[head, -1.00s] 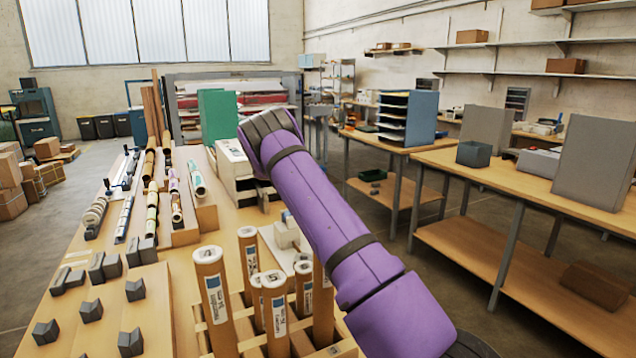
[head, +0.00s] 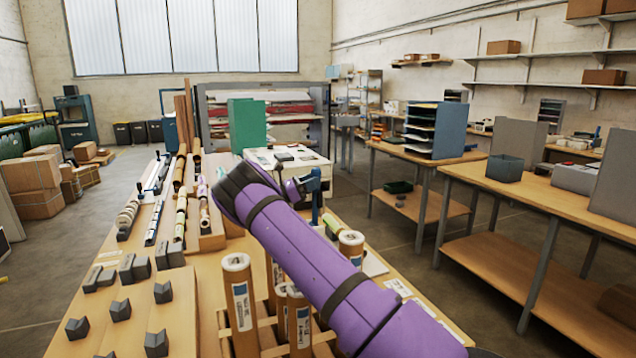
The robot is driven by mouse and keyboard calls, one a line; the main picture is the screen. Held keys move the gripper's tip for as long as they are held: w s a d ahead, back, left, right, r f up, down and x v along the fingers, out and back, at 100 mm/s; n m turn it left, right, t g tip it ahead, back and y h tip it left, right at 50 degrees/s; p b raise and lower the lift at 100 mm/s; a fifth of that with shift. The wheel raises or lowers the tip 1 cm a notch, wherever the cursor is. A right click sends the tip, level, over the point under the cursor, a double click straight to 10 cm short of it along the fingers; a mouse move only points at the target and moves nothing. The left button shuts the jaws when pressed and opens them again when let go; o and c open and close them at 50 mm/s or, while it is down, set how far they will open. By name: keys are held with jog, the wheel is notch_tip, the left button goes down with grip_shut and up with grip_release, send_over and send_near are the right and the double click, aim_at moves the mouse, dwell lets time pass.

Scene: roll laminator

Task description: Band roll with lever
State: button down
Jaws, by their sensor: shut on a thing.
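My purple arm crosses the view from the lower right to its dark elbow near the middle. Behind it, blue and grey parts, seemingly my wrist and gripper (head: 315,205), point downward in front of a white machine (head: 288,158). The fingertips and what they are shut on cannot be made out. A dark part lies on top of the white machine. I cannot pick out a lever for certain. Several brown capped rolls (head: 240,300) stand upright in a wooden rack (head: 268,325), partly hidden by my arm.
The wooden table (head: 200,305) bears dark notched blocks (head: 120,308) and rows of slim rolls (head: 181,215) at left. A green panel (head: 247,125) stands behind. At right are benches (head: 535,200) with a letter rack (head: 437,130). Grey floor is open between them.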

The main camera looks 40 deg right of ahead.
jog(key=shift+a+f, duration=0.15)
jog(key=shift+a, duration=0.1)
jog(key=c, duration=0.7)
grip_release()
jog(key=shift+w, duration=0.1)
jog(key=shift+c, duration=0.2)
